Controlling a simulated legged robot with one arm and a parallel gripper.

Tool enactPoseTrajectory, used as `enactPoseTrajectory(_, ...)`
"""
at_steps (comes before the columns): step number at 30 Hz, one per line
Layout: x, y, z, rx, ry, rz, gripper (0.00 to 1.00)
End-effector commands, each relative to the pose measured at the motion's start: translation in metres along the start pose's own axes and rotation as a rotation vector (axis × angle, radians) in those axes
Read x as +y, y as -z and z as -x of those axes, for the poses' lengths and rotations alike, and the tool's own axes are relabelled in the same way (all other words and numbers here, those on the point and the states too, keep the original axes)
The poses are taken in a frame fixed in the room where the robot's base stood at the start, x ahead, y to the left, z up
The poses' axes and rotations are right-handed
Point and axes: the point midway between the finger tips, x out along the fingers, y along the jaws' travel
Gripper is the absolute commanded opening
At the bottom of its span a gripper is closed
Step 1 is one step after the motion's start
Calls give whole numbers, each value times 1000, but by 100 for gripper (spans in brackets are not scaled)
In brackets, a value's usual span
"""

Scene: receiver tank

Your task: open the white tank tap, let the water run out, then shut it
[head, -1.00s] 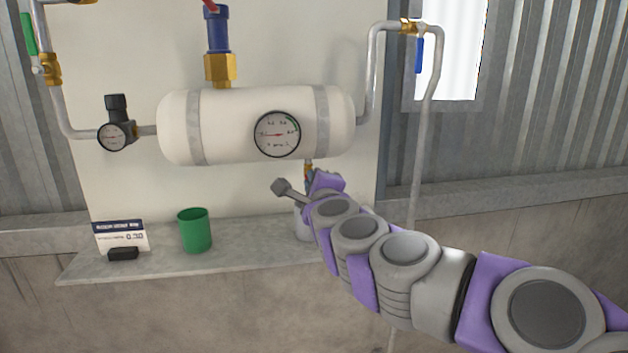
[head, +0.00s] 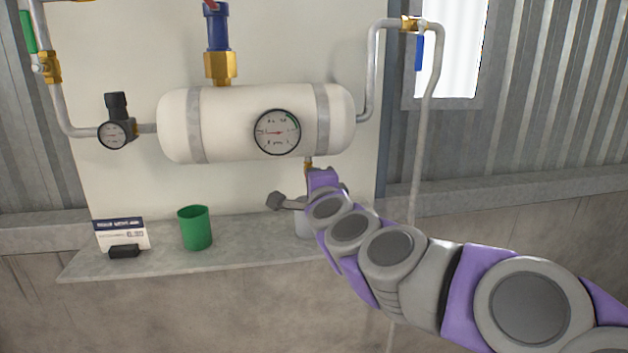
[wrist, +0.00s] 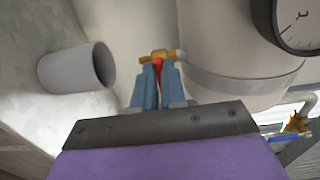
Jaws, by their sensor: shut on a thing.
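The white tank (head: 215,125) is mounted on the pale wall panel, with a round gauge (head: 277,132) on its front. Its brass tap (head: 308,163) hangs under the right part of the tank and is mostly hidden by my arm in the head view. In the wrist view the brass tap body (wrist: 157,56) is just beyond my fingertips. My gripper (wrist: 156,74) is shut on the tap's red handle (wrist: 158,67), of which a small part shows between the fingers. I cannot see any water running.
A grey cup (wrist: 77,68) stands on the shelf (head: 245,243) below the tap, mostly behind my arm in the head view. A green cup (head: 195,229) and a sign card (head: 122,235) stand to the left. A pipe (head: 417,150) drops at the right.

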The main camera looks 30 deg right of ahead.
Motion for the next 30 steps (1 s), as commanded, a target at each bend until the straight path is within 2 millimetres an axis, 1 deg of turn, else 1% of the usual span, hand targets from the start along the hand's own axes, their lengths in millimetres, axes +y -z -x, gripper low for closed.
enactPoseTrajectory(1,6,-3,0,-8,-13,-1,0)
enactPoseTrajectory(3,7,-4,0,-9,-13,-1,0)
enactPoseTrajectory(4,7,-4,0,-9,-13,-2,12)
enactPoseTrajectory(12,4,-2,0,-6,-8,-2,36)
enactPoseTrajectory(19,2,-2,0,-4,-5,-1,36)
enactPoseTrajectory(23,1,-1,6,-4,-3,-2,36)
enactPoseTrajectory(26,0,-1,18,-3,-2,-3,36)
enactPoseTrajectory(30,1,-1,40,-4,-2,-2,36)
